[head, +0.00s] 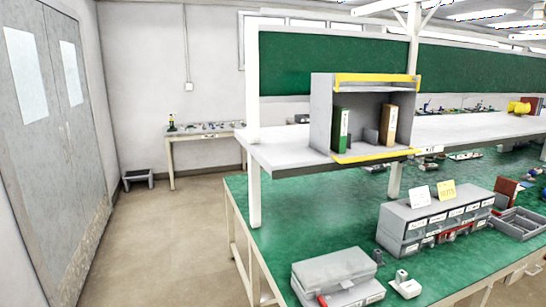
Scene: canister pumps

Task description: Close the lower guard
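A grey open-fronted cabinet (321,115) stands on the raised white shelf above the green workbench. A yellow strip (376,155), which seems to be the lower guard, runs along its bottom front edge. A second yellow strip (376,78) runs along its top edge. The front opening between the strips is uncovered. A green binder (341,128) and a tan binder (390,125) stand upright inside. How the lower strip is hinged is too small to tell. My gripper is not in view.
The green benchtop (300,222) holds a grey drawer unit (432,222), a grey case (335,270) and a small white device (405,284) near its front edge. Grey double doors (45,130) are at left. The floor (160,240) between doors and bench is clear.

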